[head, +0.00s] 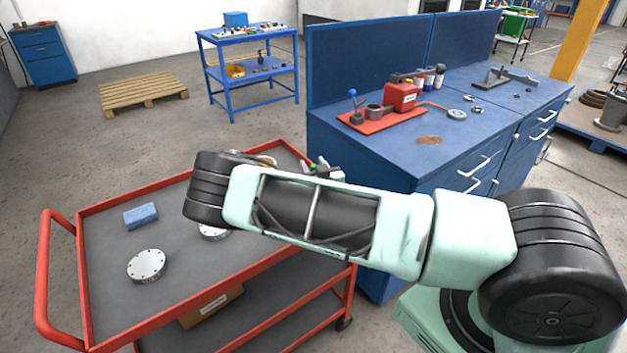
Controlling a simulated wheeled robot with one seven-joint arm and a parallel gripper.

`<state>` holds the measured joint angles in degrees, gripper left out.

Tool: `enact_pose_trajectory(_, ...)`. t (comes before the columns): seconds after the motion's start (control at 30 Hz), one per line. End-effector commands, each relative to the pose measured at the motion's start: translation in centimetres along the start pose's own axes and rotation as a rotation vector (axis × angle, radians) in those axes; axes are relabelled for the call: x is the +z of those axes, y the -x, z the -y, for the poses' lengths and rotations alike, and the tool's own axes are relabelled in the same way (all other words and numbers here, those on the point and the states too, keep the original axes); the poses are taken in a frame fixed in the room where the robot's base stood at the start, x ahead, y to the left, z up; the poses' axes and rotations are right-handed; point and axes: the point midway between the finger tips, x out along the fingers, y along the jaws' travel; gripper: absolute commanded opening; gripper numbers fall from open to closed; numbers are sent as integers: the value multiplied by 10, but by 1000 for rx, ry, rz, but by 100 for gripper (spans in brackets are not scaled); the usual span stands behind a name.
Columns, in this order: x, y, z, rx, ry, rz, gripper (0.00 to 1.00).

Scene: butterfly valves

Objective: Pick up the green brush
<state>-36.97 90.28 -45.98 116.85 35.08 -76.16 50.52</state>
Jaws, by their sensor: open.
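A small dark and green bit (322,165) shows just above my arm, near the right rim of the red cart; most of it is hidden, and I cannot tell whether it is the green brush. No other part of a green brush can be made out on the cart. My pale green and black arm reaches from the right across the cart and covers part of its top. My gripper cannot be made out; the arm hides that area.
The red cart (97,290) has a grey top with a blue block (140,215), a silver flanged disc (147,265) and another silver disc (214,232) partly behind my arm. A cardboard box (212,306) sits below. A blue workbench (350,150) stands behind at right.

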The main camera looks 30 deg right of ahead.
Motion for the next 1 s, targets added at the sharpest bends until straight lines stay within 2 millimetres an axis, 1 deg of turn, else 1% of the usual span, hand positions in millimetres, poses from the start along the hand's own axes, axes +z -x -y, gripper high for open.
enact_pose_trajectory(0.2,0,-1,0,1,0,0,42)
enact_pose_trajectory(0.23,0,-1,0,1,0,0,36)
enact_pose_trajectory(0.27,0,-1,0,1,0,0,28)
enact_pose_trajectory(0.3,0,-1,0,1,0,0,17)
enact_pose_trajectory(0.37,0,-1,0,1,0,0,0)
enact_pose_trajectory(0.77,-2,-1,0,0,0,0,0)
enact_pose_trajectory(0.87,-9,-1,0,0,-1,-1,0)
enact_pose_trajectory(1.0,-23,-1,0,1,-2,-1,0)
